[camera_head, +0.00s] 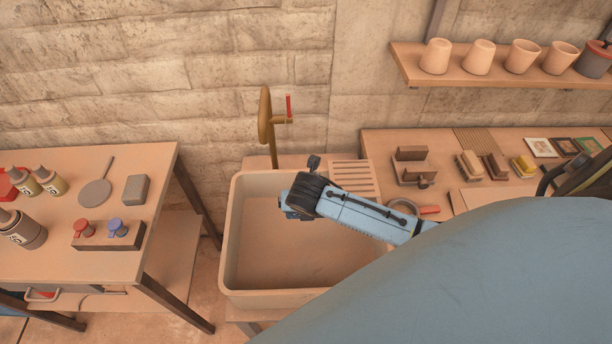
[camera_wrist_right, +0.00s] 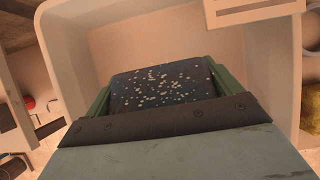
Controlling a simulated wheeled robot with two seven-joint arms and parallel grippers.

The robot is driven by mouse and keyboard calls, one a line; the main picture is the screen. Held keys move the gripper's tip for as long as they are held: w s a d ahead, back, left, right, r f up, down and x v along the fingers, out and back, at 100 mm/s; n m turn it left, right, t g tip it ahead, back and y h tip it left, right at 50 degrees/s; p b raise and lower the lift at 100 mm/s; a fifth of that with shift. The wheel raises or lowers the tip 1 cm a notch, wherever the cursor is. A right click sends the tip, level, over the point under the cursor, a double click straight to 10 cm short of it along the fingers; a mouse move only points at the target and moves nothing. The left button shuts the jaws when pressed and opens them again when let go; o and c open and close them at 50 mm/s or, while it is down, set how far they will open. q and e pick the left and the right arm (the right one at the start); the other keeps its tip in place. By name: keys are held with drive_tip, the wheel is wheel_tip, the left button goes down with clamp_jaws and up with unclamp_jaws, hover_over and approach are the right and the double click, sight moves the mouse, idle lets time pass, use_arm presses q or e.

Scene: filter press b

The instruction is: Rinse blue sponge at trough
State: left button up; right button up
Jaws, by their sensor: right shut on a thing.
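My right arm reaches in from the right over the pale trough (camera_head: 232,235), which stands below a brass tap (camera_head: 265,120) with a red handle. My right gripper (camera_head: 294,209) is above the trough's basin, near its back right. In the right wrist view, the gripper (camera_wrist_right: 162,95) is shut on the blue sponge (camera_wrist_right: 163,88). The sponge looks dark blue with many small white specks on its face, and sits between the green fingers. The trough (camera_wrist_right: 68,60) surrounds it in that view. The head view hardly shows the sponge. I see no running water. My left gripper is not in view.
A table (camera_head: 60,170) with bottles and a rack of red and blue knobs stands at left. A slatted board (camera_head: 354,178) lies right of the tap. The right bench holds brushes (camera_head: 470,163) and blocks. Cups (camera_head: 437,56) stand on a wall shelf (camera_head: 490,78).

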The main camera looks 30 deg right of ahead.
idle(0.5)
drive_tip(key=shift+r, duration=2.05)
